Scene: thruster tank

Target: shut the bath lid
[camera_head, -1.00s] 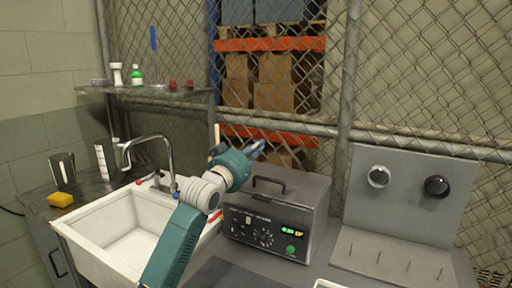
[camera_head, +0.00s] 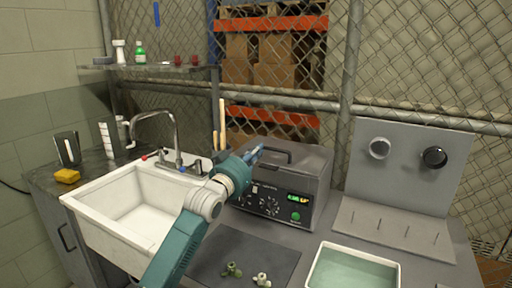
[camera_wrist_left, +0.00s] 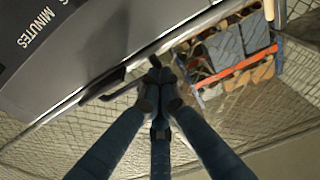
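The bath (camera_head: 262,203) is a dark grey box with dials, a lit display and a green button on its front. Its lid (camera_head: 308,158) lies flat on top, with no gap that I can make out. A dark bar handle (camera_head: 276,152) stands on the lid. My left gripper (camera_head: 255,153) is beside the handle's left end, over the lid's left part. In the left wrist view its fingers (camera_wrist_left: 158,82) come together close to the dark handle (camera_wrist_left: 103,88), with nothing visibly held; contact is unclear. My right gripper is not in view.
A white sink (camera_head: 120,215) with a tap is at left. A tray of greenish liquid (camera_head: 352,270) sits front right. Small green and pale parts (camera_head: 232,270) lie on a dark mat (camera_head: 245,252). A grey board with knobs (camera_head: 405,170) stands at right, with a mesh fence behind.

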